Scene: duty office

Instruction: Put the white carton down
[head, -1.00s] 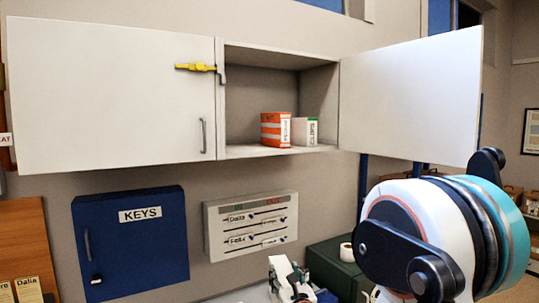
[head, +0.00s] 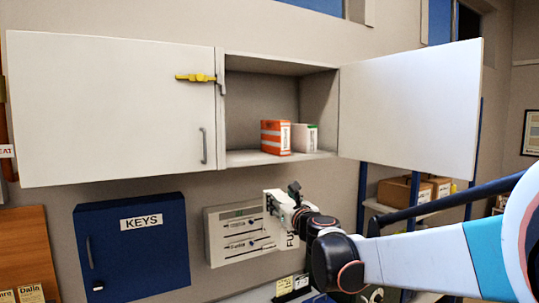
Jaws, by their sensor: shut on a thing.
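My gripper (head: 290,208) is raised in front of the wall, below the open wall cabinet. It is shut on a white carton (head: 289,239) with dark lettering that begins "FU". The rest of the lettering and part of the carton are hidden behind my gripper and wrist.
The open cabinet (head: 240,158) holds an orange-and-white box (head: 271,138) and a white box with a green top (head: 306,139); shelf room shows left of them. Its right door (head: 410,110) stands open. A blue KEYS box (head: 130,245) hangs below.

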